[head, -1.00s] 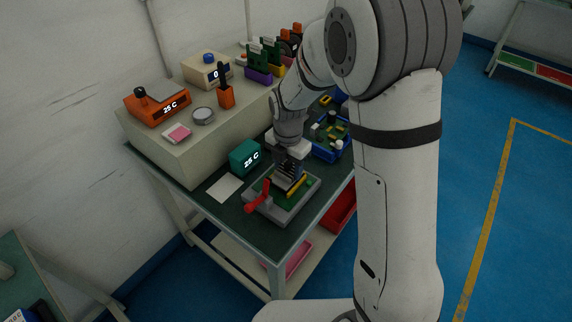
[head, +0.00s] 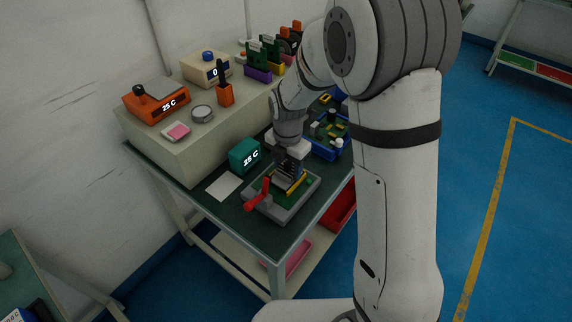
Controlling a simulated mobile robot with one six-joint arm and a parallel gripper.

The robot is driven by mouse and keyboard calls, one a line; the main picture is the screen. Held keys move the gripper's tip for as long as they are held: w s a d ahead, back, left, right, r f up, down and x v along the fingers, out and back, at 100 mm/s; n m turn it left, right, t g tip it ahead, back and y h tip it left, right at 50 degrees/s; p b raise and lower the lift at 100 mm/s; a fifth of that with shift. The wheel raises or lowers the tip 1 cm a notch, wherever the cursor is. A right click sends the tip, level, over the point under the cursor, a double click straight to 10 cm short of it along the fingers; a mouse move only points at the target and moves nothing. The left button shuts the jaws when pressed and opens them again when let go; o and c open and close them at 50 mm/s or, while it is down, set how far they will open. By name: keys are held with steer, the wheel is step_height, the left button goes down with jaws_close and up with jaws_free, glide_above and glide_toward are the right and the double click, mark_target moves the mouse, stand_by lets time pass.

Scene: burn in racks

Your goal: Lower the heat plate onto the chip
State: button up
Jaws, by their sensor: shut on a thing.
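My gripper (head: 289,160) points down over the grey test fixture (head: 272,216) near the front of the green-topped bench. It is shut on a dark, ridged block, which I take to be the heat plate (head: 288,172). The plate is low over the green circuit board (head: 275,196) in the fixture. I cannot tell whether it touches what is below. The chip is hidden under the plate and gripper. A red lever (head: 259,194) stands tilted at the fixture's left side, and a yellow bar (head: 297,187) lies to the right of the plate.
A blue bin of parts (head: 327,150) is close right. A white sheet (head: 224,186) lies on the bench. A raised beige shelf (head: 185,158) with instruments stands behind.

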steer(key=o, duration=1.2)
steer(key=shift+c, duration=0.2)
step_height(320, 180, up, 7)
steer(key=shift+r, duration=0.4)
steer(key=shift+s+d+r, duration=0.1)
steer(key=shift+d+r, duration=0.05)
steer(key=shift+r, duration=0.05)
steer(key=s+d+r+m+t, duration=0.1)
steer(key=s+d+m, duration=0.3)
steer(key=m, duration=0.5)
steer(key=s+d+r+m, duration=0.4)
steer(key=s+m, duration=0.4)
steer(key=m, duration=0.2)
steer(key=s+d+r+m+t, duration=0.1)
steer(key=s+d+r+m, duration=0.1)
steer(key=s+d+m, duration=0.3)
steer(key=s+m, duration=0.2)
steer(key=m, duration=0.2)
steer(key=shift+d+r+t, duration=0.2)
steer(key=shift+d+t, duration=0.1)
